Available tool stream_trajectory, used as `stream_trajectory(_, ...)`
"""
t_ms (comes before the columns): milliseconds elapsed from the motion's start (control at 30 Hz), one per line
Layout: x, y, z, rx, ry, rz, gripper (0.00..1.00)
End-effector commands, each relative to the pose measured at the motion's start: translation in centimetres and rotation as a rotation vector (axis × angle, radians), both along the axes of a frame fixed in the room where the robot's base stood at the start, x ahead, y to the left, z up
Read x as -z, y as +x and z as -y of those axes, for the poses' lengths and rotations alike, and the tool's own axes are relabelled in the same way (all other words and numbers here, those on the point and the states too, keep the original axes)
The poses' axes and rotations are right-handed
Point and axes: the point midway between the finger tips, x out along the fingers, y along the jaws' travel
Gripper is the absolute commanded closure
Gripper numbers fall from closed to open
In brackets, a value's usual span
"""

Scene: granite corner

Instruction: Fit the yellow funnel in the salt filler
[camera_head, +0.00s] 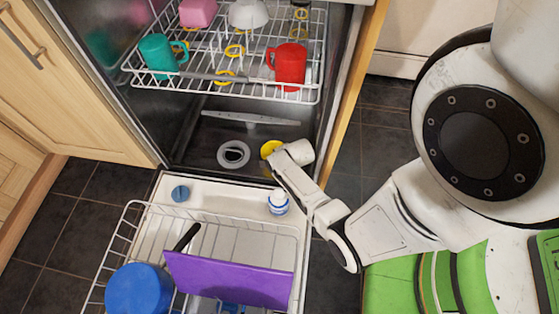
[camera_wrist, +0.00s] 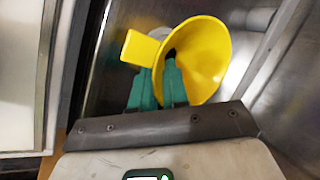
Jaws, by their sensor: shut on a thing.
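The yellow funnel (camera_head: 269,149) is at the tip of my gripper (camera_head: 280,157), inside the dishwasher tub near its front right. In the wrist view the green fingertips of my gripper (camera_wrist: 159,80) are shut on the yellow funnel (camera_wrist: 208,45), by its tab and near side. Its wide mouth faces the wrist camera and its spout is hidden.
The upper rack (camera_head: 227,98) with cups and a red mug (camera_head: 289,66) hangs above the arm. On the open door lie a blue cap (camera_head: 180,193) and a blue-white container (camera_head: 278,203). The lower rack (camera_head: 134,206) holds a purple board (camera_head: 228,279) and a blue item (camera_head: 138,290).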

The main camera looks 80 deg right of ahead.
Motion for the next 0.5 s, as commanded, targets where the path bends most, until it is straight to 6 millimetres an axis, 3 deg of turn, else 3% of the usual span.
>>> stream_trajectory(367,0.92,0.01,0.01,0.0,0.0,0.0,1.0)
stream_trajectory(400,0.86,0.02,0.02,0.0,0.0,0.0,0.84)
stream_trajectory(500,0.82,0.01,0.02,0.0,0.0,0.0,0.74)
